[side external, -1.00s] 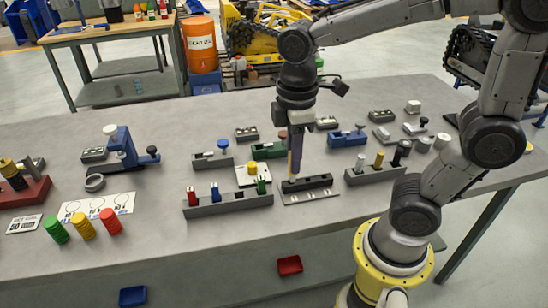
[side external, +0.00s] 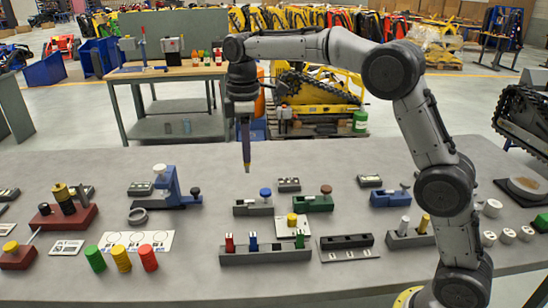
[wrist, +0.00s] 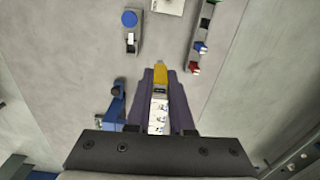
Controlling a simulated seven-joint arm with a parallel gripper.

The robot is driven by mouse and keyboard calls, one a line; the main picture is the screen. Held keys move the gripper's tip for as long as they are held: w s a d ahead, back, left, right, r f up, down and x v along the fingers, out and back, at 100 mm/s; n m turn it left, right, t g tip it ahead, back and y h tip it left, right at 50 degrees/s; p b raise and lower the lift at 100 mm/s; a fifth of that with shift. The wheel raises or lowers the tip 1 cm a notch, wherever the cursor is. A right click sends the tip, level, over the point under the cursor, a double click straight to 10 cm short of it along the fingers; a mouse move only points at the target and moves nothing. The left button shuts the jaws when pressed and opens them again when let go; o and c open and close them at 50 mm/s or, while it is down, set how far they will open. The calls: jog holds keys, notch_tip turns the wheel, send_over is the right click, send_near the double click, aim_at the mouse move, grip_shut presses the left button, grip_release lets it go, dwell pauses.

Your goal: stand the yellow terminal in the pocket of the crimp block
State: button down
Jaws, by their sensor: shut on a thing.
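The yellow terminal (wrist: 160,77) is held between my gripper's dark fingers in the wrist view, with its yellow end pointing away from the palm. My gripper (side external: 246,160) is shut on it, pointing down and raised above the back part of the table. In the side view the terminal is too small to make out clearly. A long black block (side external: 346,242) with pockets in its top lies on a grey plate, to the right of and nearer than my gripper. It looks like the crimp block, but I cannot be certain. My gripper is well clear of it.
A grey rack (side external: 264,255) holds red, blue and green terminals. A blue clamp (side external: 178,190) is to the left.

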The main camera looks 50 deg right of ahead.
jog(key=w+d+f, duration=0.1)
jog(key=w+f, duration=0.2)
jog(key=f, duration=0.3)
jog(key=w+d+f, duration=0.2)
jog(key=w+f, duration=0.2)
jog(key=f, duration=0.3)
jog(key=shift+d+f+m, duration=0.15)
jog(key=shift+f+m, duration=0.15)
jog(key=shift+w+f, duration=0.1)
jog(key=shift+f, duration=1.5)
dwell(2.3)
jog(key=c, duration=0.7)
grip_release()
jog(key=shift+o, duration=0.2)
jog(key=o, duration=0.4)
